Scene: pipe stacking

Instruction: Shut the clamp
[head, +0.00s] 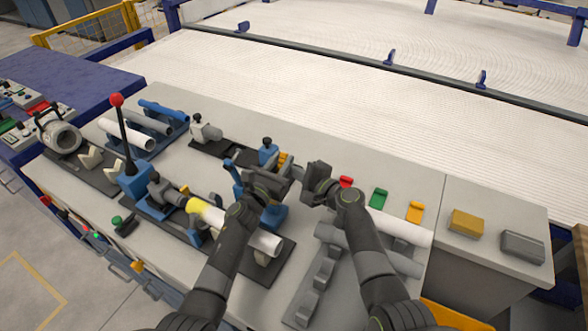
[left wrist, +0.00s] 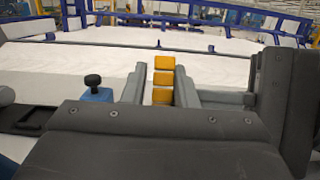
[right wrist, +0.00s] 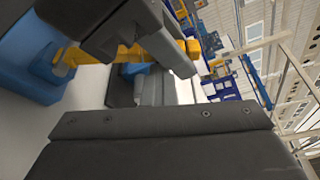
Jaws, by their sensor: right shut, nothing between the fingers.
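The blue clamp (head: 275,216) stands on the bench around the middle, partly hidden by my left arm. Its ribbed yellow handle (head: 286,160) shows just beyond my left gripper (head: 276,176). In the left wrist view the yellow handle (left wrist: 164,85) lies between the two fingers, which are close against its sides. My left gripper appears shut on it. A white pipe (head: 265,243) with a yellow band runs beneath my left arm. My right gripper (head: 318,178) is shut and empty, held to the right of the clamp. In the right wrist view the yellow handle (right wrist: 165,43) passes behind grey gripper parts.
A red-knobbed lever (head: 117,101) rises at the left. Pipes on a blue rack (head: 150,125) lie behind it. More pipes on a grey rack (head: 318,285) lie under my right arm. Red, green and orange pieces and a yellow block (head: 467,223) sit at the right.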

